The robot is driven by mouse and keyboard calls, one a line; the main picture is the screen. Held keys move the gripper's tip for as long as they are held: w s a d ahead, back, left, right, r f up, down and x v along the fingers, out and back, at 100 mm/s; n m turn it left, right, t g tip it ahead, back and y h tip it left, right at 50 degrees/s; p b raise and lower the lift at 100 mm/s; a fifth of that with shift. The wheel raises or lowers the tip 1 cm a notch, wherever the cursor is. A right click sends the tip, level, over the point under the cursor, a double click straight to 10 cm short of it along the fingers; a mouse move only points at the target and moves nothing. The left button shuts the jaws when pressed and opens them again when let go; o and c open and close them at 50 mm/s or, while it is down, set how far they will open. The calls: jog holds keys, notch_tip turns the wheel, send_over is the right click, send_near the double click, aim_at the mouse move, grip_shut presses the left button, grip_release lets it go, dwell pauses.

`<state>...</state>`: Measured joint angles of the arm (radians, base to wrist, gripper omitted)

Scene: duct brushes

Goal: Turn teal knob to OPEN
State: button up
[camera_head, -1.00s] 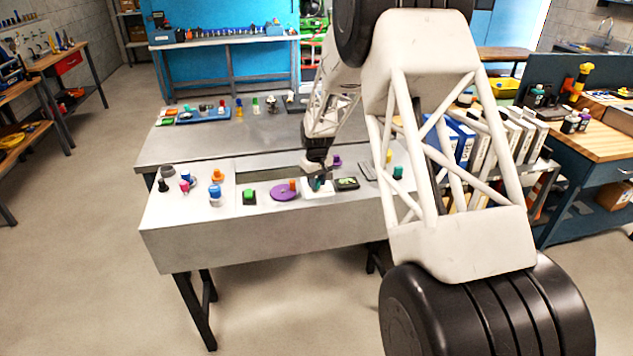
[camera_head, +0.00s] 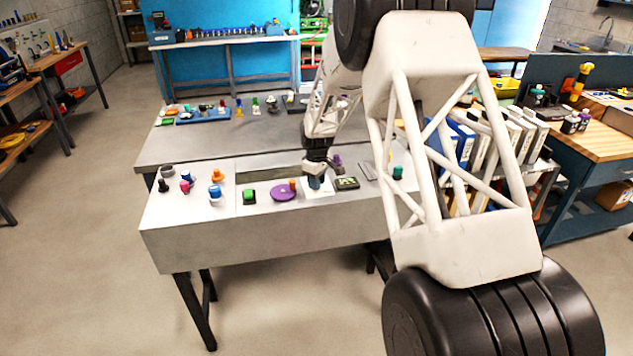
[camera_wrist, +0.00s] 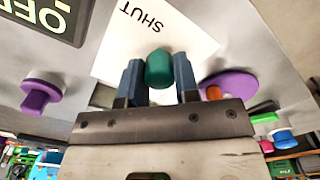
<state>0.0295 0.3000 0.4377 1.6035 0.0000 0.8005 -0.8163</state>
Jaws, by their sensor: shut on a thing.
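The teal knob (camera_wrist: 159,67) stands on a white plate (camera_wrist: 188,42) in the wrist view. The plate carries the word SHUT, seen upside down; no OPEN label shows in this view. My gripper (camera_wrist: 157,78) has its two blue-grey fingers on either side of the knob and is shut on it. In the head view my gripper (camera_head: 316,182) is low over the white plate (camera_head: 326,188) on the grey bench. Its fingers hide the knob there, and the plate's lettering is too small to read.
A purple disc with an orange handle (camera_head: 283,193) lies left of the plate, and a dark display (camera_head: 347,183) close on its right. A purple knob (camera_head: 336,160) stands behind. A green button (camera_head: 249,195) sits farther left.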

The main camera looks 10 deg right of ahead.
jog(key=o, duration=0.9)
jog(key=shift+r, duration=0.1)
jog(key=shift+r, duration=3.85)
